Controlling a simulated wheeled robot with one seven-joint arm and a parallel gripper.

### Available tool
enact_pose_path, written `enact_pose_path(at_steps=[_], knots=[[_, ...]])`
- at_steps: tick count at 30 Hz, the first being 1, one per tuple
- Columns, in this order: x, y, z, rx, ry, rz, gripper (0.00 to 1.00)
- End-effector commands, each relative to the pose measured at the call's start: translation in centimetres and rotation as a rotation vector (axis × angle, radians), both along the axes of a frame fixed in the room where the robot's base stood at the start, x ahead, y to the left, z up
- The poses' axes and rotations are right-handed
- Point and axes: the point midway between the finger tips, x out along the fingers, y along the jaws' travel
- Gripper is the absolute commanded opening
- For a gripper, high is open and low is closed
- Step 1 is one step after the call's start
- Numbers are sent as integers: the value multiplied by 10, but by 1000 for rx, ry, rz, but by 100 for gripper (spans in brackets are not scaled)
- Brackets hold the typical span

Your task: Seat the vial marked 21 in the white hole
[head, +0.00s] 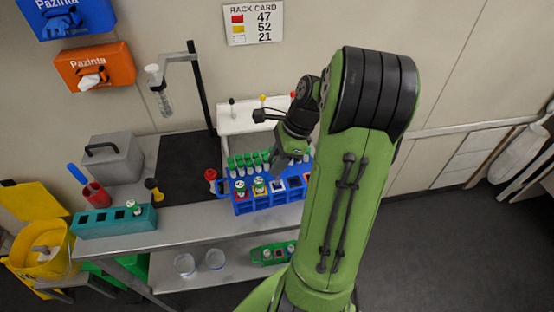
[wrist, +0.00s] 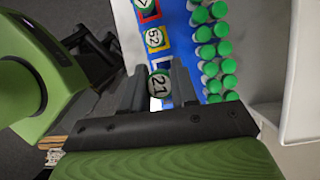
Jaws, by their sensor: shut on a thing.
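My gripper (wrist: 158,88) is shut on the vial marked 21 (wrist: 159,86), whose cap faces the wrist camera between the two fingers. In the head view my gripper (head: 285,167) is above the front row of the blue rack (head: 243,208), and the held vial cannot be made out there. The white hole (head: 277,186) shows a white border and dark inside, right of the yellow one. Vial 52 (wrist: 154,38) stands in the yellow-bordered hole and vial 47 (head: 240,188) in the red-bordered one.
Several green-capped tubes (wrist: 222,48) fill the rack's back rows, close beside my fingers. A white stand (head: 235,122) is behind the rack. A teal rack (head: 90,226) and a clamp stand (head: 202,90) are to the left. The rack card (head: 253,22) pairs white with 21.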

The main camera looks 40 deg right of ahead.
Motion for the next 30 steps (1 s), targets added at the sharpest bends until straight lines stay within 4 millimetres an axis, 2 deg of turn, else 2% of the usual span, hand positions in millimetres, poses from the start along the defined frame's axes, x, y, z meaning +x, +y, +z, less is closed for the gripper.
enact_pose_path(at_steps=[15, 30], knots=[[1, 0, 1, 1, 1, 0, 0], [1, 0, -7, 1, 1, -1, 0]])
